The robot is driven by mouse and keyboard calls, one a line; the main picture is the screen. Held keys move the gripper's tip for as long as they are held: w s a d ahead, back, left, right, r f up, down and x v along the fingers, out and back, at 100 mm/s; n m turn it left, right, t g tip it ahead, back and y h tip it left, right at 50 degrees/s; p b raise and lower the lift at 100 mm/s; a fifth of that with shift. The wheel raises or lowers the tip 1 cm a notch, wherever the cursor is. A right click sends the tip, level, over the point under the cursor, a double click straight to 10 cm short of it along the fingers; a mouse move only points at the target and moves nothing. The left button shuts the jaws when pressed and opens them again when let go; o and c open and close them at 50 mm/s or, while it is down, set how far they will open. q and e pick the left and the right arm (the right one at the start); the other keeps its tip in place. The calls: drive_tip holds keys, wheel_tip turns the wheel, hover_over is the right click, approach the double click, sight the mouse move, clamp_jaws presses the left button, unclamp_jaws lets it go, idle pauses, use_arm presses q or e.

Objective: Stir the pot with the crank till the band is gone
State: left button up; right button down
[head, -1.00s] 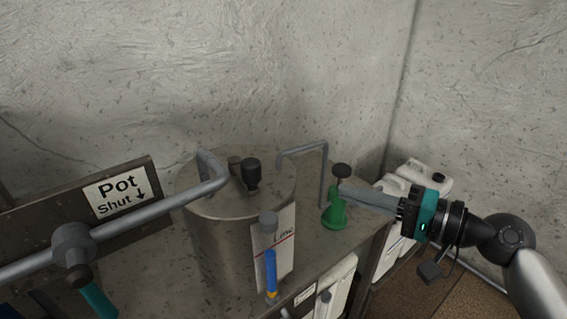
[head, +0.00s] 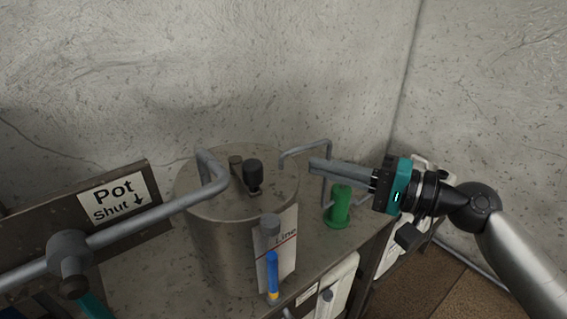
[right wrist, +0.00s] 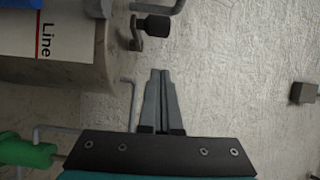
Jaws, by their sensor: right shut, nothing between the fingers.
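The pot (head: 220,245) is a grey metal drum with a flat lid. The crank (head: 237,168) sits on the lid, with an upright black knob (head: 253,173); crank and knob also show at the top of the right wrist view (right wrist: 152,25). A sight tube on the pot's front holds blue fluid (head: 272,270) with a small yellow band (head: 273,295) at its bottom, beside a card marked "Line" (head: 285,250). My right gripper (head: 315,165) is shut and empty, right of the knob and apart from it; its closed fingers show in the wrist view (right wrist: 160,75). My left gripper is out of view.
A grey pipe (head: 170,207) crosses at left, below the sign "Pot Shut" (head: 114,198). A thin bent pipe (head: 305,147) and a green bottle-like part (head: 338,208) stand right of the pot. White canisters (head: 425,165) stand farther right.

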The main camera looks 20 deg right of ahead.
drive_tip(key=w+a+p, duration=0.2)
drive_tip(key=a+p, duration=0.1)
drive_tip(key=a, duration=0.3)
drive_tip(key=shift+w+a, duration=0.15)
drive_tip(key=shift+a, duration=0.05)
drive_tip(key=shift+f, duration=0.1)
